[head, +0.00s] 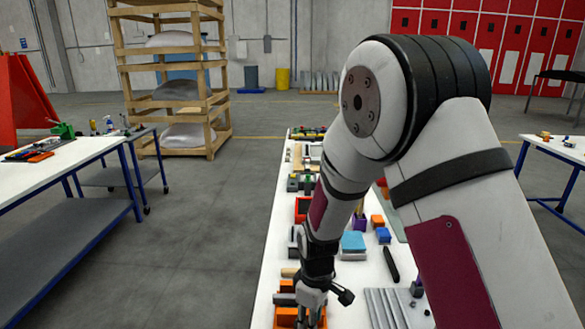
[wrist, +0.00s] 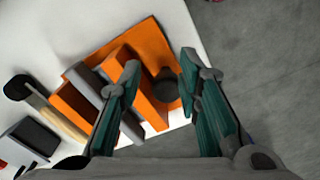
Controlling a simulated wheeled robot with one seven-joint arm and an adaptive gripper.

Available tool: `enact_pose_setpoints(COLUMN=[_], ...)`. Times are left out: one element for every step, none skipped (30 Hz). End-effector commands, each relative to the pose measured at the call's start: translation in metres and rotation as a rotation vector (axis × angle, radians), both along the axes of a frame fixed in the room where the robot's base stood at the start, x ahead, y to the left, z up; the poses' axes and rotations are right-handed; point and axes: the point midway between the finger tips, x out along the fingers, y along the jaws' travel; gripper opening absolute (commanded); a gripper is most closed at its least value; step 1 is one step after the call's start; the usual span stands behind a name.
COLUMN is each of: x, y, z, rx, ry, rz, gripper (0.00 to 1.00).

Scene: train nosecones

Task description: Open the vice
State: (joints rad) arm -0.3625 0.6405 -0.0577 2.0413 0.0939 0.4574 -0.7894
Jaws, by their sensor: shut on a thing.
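The orange vice (wrist: 98,50) lies on the white table in the wrist view, with grey jaw bars and a dark round knob (wrist: 166,85) at its right end. My gripper (wrist: 160,72) has its two teal-padded fingers on either side of the vice's right part and knob. It is shut on the vice there, though the exact contact is hard to see. In the head view, part of the vice (head: 285,319) shows at the bottom edge, below my gripper (head: 309,312), which points down and partly hides it.
The white table (head: 265,290) is narrow and holds several small items, including a blue box (head: 353,241), a black marker-like object (head: 391,264) and grey ribbed blocks (head: 386,308). The table's edge and grey floor lie just right of the vice in the wrist view.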

Motion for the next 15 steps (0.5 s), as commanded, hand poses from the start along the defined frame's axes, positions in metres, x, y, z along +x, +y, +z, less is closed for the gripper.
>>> enact_pose_setpoints(x=[0.003, 0.003, 0.002, 0.002, 0.001, 0.001, 0.001, 0.001, 0.001, 0.0, 0.0, 0.0, 0.0, 0.0, 0.0], y=[-0.013, -0.013, -0.013, -0.012, -0.012, -0.011, -0.011, -0.01, -0.01, -0.01, -0.009, -0.009, -0.009, -0.008, -0.008], z=[-0.003, 0.001, 0.005, 0.009, 0.013, 0.018, 0.021, 0.025, 0.03, 0.034, 0.037, 0.041, 0.044, 0.047, 0.049], rx=[-0.014, -0.014, -0.013, -0.013, -0.013, -0.012, -0.012, -0.012, -0.011, -0.01, -0.01, -0.009, -0.01, -0.01, -0.009], ry=[0.0, 0.0, 0.0, 0.0, 0.001, 0.001, 0.0, 0.0, 0.001, 0.001, -0.001, 0.0, 0.001, 0.001, 0.001], rz=[-0.018, -0.018, -0.018, -0.018, -0.017, -0.015, -0.014, -0.014, -0.013, -0.013, -0.012, -0.012, -0.012, -0.011, -0.011], gripper=[0.0, 0.0, 0.0, 0.0, 0.0, 0.0, 0.0, 0.0, 0.0, 0.0, 0.0, 0.0, 0.0, 0.0, 0.0])
